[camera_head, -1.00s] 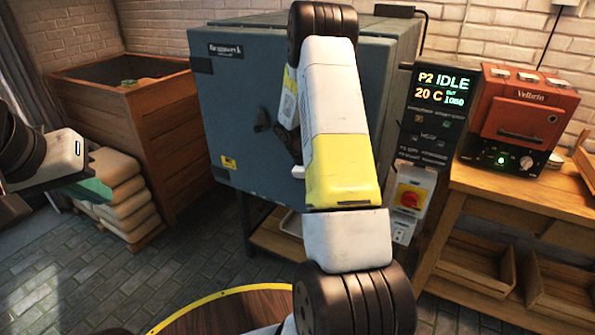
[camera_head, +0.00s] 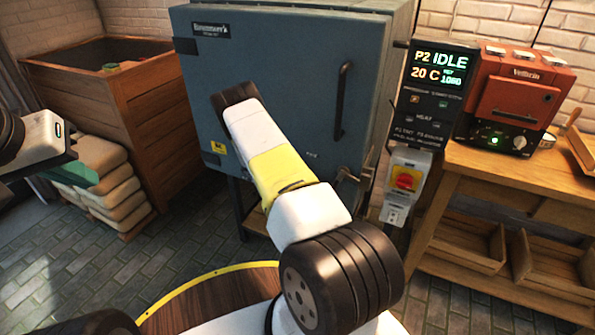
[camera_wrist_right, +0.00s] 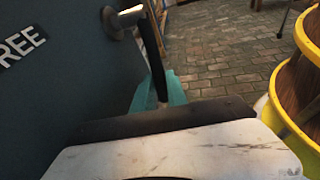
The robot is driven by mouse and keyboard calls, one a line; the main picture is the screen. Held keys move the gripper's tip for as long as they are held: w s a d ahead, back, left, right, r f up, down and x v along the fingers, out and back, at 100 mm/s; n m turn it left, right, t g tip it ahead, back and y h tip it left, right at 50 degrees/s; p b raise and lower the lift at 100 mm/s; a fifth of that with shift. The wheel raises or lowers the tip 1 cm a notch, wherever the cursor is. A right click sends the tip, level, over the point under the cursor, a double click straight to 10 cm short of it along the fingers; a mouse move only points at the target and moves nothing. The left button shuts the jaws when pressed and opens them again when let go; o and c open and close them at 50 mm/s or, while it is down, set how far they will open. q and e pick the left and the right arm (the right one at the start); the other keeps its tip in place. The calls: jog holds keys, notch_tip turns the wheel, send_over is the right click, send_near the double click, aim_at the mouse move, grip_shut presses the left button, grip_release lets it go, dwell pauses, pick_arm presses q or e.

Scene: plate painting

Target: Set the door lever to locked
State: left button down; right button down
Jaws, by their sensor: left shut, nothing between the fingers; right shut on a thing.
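The door lever (camera_wrist_right: 158,75) shows in the right wrist view as a dark bar on a metal hub, standing out from the blue-grey door (camera_wrist_right: 60,100) beside a label ending in "REE". My right gripper (camera_wrist_right: 162,97) has its teal fingers shut on the lever's bar. In the head view my right arm crosses in front of the kiln door (camera_head: 270,60) and hides that gripper. A small metal fitting (camera_head: 346,180) shows at the door's lower right; I cannot tell if it is the lever. My left gripper (camera_head: 104,180) is shut and empty at the left, before the sacks.
The door has a tall dark pull handle (camera_head: 342,100). Right of it are a control panel (camera_head: 433,95) reading IDLE and a red-yellow switch (camera_head: 406,178). A red oven (camera_head: 512,100) stands on a wooden bench. A round yellow-rimmed table (camera_head: 205,280) is in front.

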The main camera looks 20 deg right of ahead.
jog(key=shift+s+d+f+n+g+h, duration=0.2)
jog(key=shift+s+d+f+g+h, duration=0.1)
jog(key=shift+s+d+g+h, duration=0.35)
jog(key=shift+s+d+f+n+g+h, duration=0.25)
jog(key=shift+s+g+h, duration=0.2)
jog(key=shift+h, duration=0.3)
jog(key=shift+d+f, duration=0.1)
jog(key=c, duration=1.3)
grip_release()
jog(key=v, duration=0.7)
jog(key=shift+w+a, duration=0.25)
jog(key=shift+a, duration=0.05)
